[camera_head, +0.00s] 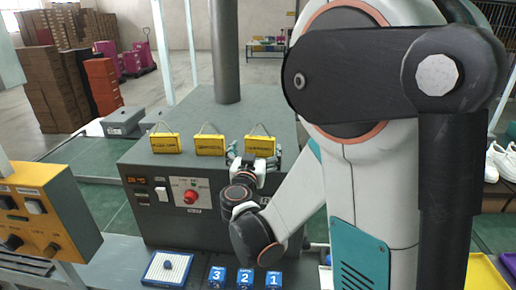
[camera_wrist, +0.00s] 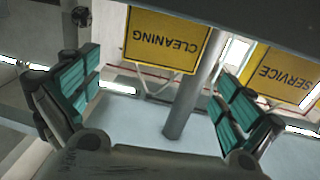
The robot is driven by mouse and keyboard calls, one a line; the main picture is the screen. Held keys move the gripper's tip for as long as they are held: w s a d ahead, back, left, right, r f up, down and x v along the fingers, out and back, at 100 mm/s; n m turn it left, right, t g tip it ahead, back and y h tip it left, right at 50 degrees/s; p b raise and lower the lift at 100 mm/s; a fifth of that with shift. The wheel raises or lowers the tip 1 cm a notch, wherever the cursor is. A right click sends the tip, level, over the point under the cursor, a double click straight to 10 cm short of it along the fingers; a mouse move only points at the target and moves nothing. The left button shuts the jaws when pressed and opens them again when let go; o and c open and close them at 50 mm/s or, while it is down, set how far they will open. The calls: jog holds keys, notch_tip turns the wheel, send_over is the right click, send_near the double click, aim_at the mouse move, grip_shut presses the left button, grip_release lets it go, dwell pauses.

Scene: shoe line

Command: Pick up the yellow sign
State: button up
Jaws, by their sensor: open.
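Three yellow signs with hanging cords stand in a row along the front top edge of a grey machine: a left sign (camera_head: 165,143), a middle sign (camera_head: 210,145) and a right sign (camera_head: 260,146). My gripper (camera_head: 255,157) is open and empty, just in front of the right sign. The wrist view is upside down. There a CLEANING sign (camera_wrist: 165,40) lies ahead between the teal fingers of my gripper (camera_wrist: 158,98), apart from them. A SERVICE sign (camera_wrist: 282,72) is partly cut off at the right, beyond the right finger.
The grey machine (camera_head: 145,190) has a red knob (camera_head: 190,196) on its front. A grey post (camera_head: 225,50) rises behind the signs. An orange control box (camera_head: 45,210) is at left. Numbered blue blocks (camera_head: 244,278) and a white tray (camera_head: 155,278) lie in front.

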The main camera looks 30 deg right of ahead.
aim_at(259, 141)
jog(key=shift+b+x, duration=0.4)
jog(key=shift+x, duration=2.75)
jog(key=shift+a+r, duration=0.1)
jog(key=c, duration=1)
